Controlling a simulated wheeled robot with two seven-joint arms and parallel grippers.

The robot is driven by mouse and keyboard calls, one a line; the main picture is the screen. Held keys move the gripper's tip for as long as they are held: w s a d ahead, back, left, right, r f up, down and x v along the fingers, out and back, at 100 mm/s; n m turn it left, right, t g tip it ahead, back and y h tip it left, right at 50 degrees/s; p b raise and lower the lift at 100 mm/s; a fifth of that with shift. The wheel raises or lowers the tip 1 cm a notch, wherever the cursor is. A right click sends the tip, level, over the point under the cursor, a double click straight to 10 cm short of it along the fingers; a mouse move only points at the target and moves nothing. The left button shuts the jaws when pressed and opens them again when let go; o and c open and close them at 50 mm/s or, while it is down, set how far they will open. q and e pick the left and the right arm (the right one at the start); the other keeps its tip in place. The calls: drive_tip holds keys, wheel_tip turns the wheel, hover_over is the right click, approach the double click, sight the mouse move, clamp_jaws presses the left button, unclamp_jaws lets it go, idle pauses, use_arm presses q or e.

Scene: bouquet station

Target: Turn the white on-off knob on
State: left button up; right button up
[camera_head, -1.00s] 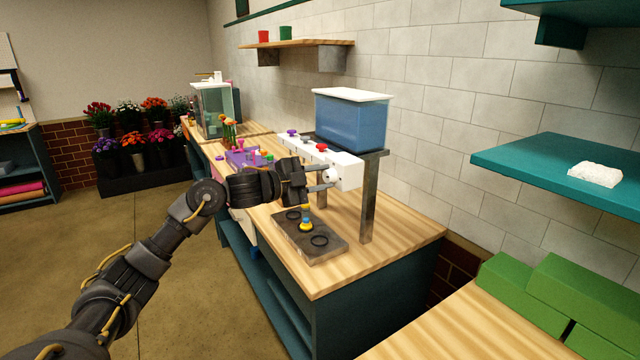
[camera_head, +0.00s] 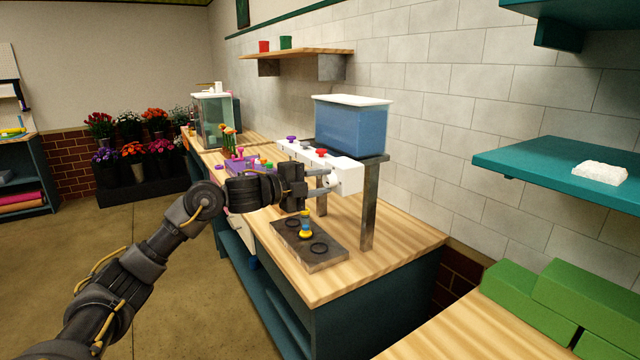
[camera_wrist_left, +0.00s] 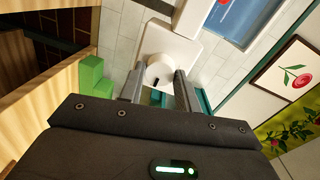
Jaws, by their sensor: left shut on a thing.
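The white on-off knob (camera_wrist_left: 159,72) is a round dial with a small dark mark on the end face of a white box (camera_head: 347,175). In the left wrist view it sits between the two fingers of my left gripper (camera_wrist_left: 158,88). In the head view my left gripper (camera_head: 326,180) reaches the box's near end, and its fingers mostly hide the knob. The gripper is shut on the knob. A red knob (camera_head: 321,152) and a purple knob (camera_head: 291,138) stand on top of the box. My right gripper is not in view.
A blue tank (camera_head: 350,128) with a white lid stands on a metal stand above the box. A grey plate (camera_head: 322,262) with dark rings and a yellow-and-blue piece lies on the wooden counter below. Green blocks (camera_head: 580,295) lie at the right. The counter's front right is clear.

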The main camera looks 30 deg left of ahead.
use_arm(q)
drive_tip(key=o, duration=1)
drive_tip(key=b+v, duration=0.3)
drive_tip(key=v, duration=0.7)
drive_tip(key=shift+s+a+b, duration=0.25)
drive_tip(key=shift+s+b, duration=0.1)
drive_tip(key=shift+b, duration=0.05)
